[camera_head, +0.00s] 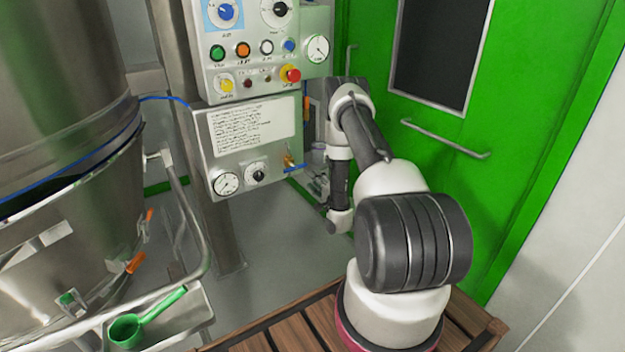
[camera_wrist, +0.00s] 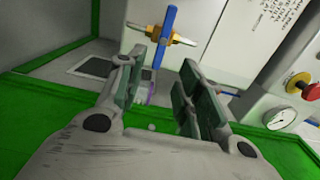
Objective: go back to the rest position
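My gripper (camera_wrist: 158,88) shows in the wrist view with its two fingers apart and nothing between them. A blue-handled valve with an orange-yellow body (camera_wrist: 165,37) lies beyond the fingertips, and a gap seems to part them. In the head view my arm rises from its base and bends down beside the right edge of the control panel (camera_head: 260,85). My gripper there is small and partly hidden behind my arm and the panel edge, near the lower box (camera_head: 245,140).
A steel vessel (camera_head: 60,100) with a curved pipe rail (camera_head: 190,220) fills the left. A green scoop (camera_head: 148,318) lies on a steel ledge below it. A green door (camera_head: 540,90) with a bar handle (camera_head: 445,140) stands close behind my arm.

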